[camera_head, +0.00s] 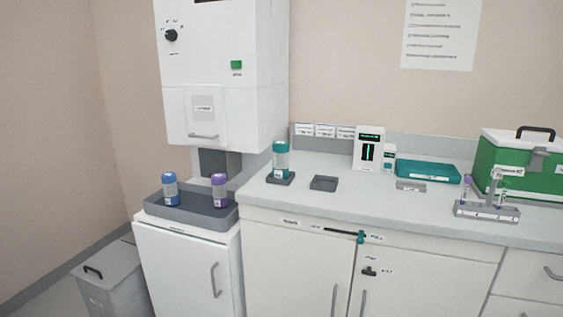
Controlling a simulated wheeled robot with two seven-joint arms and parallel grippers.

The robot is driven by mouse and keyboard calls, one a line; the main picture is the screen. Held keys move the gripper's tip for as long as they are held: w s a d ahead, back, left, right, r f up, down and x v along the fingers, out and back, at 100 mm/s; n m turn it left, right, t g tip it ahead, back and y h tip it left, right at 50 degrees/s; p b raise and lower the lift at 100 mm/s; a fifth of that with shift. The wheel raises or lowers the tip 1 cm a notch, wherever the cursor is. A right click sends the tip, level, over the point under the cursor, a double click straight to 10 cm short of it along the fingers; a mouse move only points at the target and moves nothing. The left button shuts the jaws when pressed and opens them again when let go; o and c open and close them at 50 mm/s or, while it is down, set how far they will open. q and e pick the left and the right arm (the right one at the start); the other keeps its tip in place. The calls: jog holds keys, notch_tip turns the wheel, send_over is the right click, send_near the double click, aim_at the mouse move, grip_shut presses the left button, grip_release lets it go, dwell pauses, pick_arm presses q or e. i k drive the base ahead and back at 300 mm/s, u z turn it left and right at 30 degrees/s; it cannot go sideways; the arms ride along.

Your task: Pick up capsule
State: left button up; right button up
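Three capsules with a clear body show in the head view. A blue-capped capsule (170,189) stands upright at the left of the grey tray (193,212) below the white machine. A purple-capped capsule (219,190) stands upright at the right of that tray. A larger teal-capped capsule (281,160) stands upright on a dark square base (281,179) on the counter. Which one the task means cannot be told. Neither of my grippers is in view.
A white machine (215,80) rises behind the tray. The counter (345,205) holds an empty dark square holder (324,183), a white display device (369,149), a teal tray (428,171), a tube rack (487,211) and a green box (520,164). A grey bin (112,280) stands at lower left.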

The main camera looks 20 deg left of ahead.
aim_at(283, 174)
jog(key=u, duration=0.25)
jog(key=i, duration=1.3)
jog(key=z, duration=0.45)
